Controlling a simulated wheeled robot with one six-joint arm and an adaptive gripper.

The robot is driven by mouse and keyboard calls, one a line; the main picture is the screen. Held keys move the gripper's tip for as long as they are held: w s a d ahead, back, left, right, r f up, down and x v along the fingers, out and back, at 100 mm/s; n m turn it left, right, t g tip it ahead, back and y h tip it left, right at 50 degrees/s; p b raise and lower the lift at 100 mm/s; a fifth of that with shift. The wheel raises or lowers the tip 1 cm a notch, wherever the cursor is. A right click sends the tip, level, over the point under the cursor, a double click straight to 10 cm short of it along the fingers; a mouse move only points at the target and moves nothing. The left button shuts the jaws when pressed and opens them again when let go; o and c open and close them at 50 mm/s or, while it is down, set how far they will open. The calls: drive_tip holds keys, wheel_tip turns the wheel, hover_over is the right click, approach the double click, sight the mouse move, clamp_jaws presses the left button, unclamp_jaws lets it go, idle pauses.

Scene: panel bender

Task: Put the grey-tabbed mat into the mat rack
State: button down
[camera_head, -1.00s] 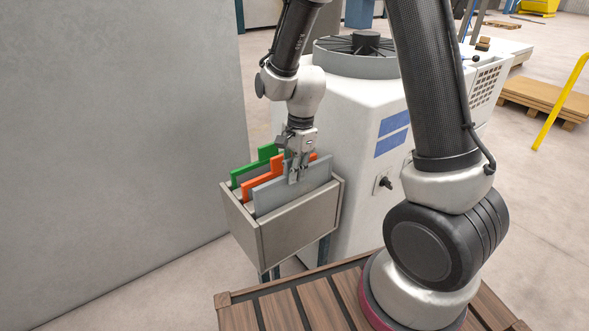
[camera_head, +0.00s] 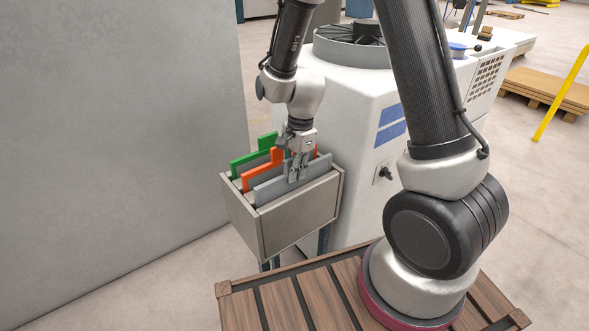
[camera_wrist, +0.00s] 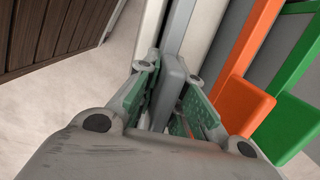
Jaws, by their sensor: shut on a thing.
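The grey-tabbed mat (camera_head: 292,180) is a flat grey panel standing upright in the front of the mat rack (camera_head: 303,212), a beige open-topped box. Its lower part is hidden behind the rack's front wall. My gripper (camera_head: 296,176) points down at the mat's upper edge and is shut on its tab. In the wrist view the grey tab (camera_wrist: 175,72) sits between the two green-padded fingers of my gripper (camera_wrist: 172,110). The mat looks slightly tilted along the rack.
An orange mat (camera_head: 262,173) and a green mat (camera_head: 251,154) stand behind the grey one in the rack. The white machine (camera_head: 352,110) with a round fan top is close behind and right. A large grey panel (camera_head: 120,120) stands to the left.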

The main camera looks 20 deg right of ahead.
drive_tip(key=c, duration=1.5)
unclamp_jaws()
drive_tip(key=shift+o, duration=0.2)
drive_tip(key=shift+r, duration=0.1)
drive_tip(key=r, duration=0.4)
drive_tip(key=d+r, duration=0.1)
drive_tip(key=r, duration=0.6)
drive_tip(key=shift+w+d+r, duration=0.2)
drive_tip(key=shift+r, duration=0.2)
